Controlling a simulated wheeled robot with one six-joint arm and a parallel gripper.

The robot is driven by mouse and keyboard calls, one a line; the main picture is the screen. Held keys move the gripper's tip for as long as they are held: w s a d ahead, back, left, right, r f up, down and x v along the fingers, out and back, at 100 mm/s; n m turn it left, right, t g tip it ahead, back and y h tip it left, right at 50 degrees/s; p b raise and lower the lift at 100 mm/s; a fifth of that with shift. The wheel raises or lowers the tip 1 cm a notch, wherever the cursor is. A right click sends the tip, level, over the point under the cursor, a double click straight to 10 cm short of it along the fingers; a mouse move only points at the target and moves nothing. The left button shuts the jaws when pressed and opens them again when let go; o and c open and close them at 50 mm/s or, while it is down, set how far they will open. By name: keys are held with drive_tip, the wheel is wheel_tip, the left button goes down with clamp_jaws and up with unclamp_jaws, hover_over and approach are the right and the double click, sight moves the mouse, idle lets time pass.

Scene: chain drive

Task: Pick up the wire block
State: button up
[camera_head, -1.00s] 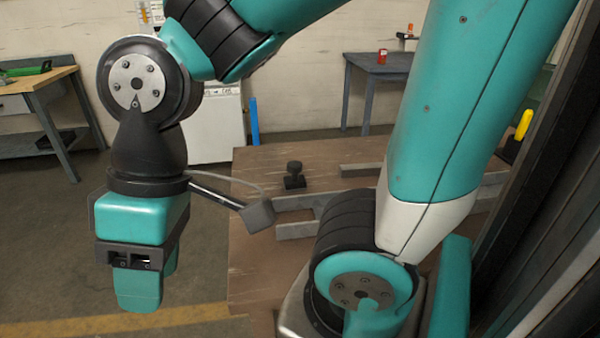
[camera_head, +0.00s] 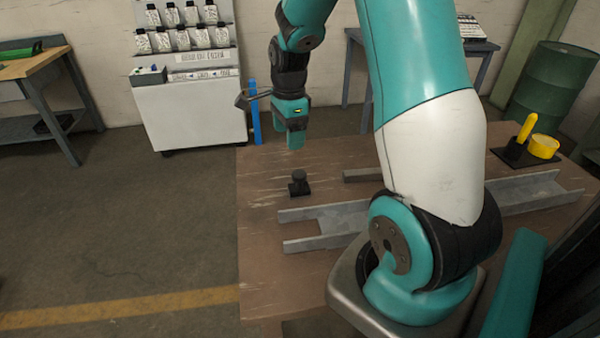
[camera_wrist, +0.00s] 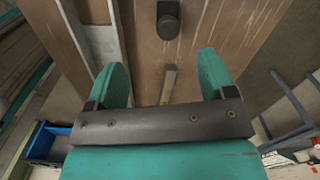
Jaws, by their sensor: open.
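My gripper (camera_head: 295,140) hangs above the far edge of the brown table in the head view. In the wrist view its two teal fingers (camera_wrist: 165,78) are spread apart with nothing gripped. A small, narrow tan-and-grey block (camera_wrist: 168,84) shows between the fingers, below them by the look of it. I cannot tell for certain that it is the wire block. I cannot make it out in the head view, where my gripper may hide it. A black square-based piece with a round knob (camera_head: 299,183) stands on the table, nearer me; the wrist view shows it too (camera_wrist: 168,20).
The brown table (camera_head: 262,255) carries grey metal channels (camera_head: 335,222) right of the knob piece. A yellow-handled item (camera_head: 526,128) and a yellow roll (camera_head: 544,146) sit at its far right. A white cabinet (camera_head: 192,112) and a blue post (camera_head: 253,112) stand behind. Left floor is clear.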

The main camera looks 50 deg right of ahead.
sight(299, 183)
drive_tip(key=d+f+m+p, duration=0.1)
drive_tip(key=f, duration=0.3)
drive_tip(key=d+f+p, duration=0.1)
drive_tip(key=f, duration=0.3)
drive_tip(key=d+f+m+p, duration=0.1)
drive_tip(key=f, duration=0.3)
drive_tip(key=shift+s+d+f+m, duration=0.15)
drive_tip(key=shift+f+m, duration=0.1)
drive_tip(key=shift+m, duration=0.05)
drive_tip(key=shift+f+p, duration=1.65)
drive_tip(key=shift+f, duration=1.3)
drive_tip(key=c, duration=1.1)
drive_tip(key=shift+c, duration=0.2)
drive_tip(key=shift+r, duration=0.1)
wheel_tip(299, 183, up, 20)
drive_tip(key=b, duration=0.5)
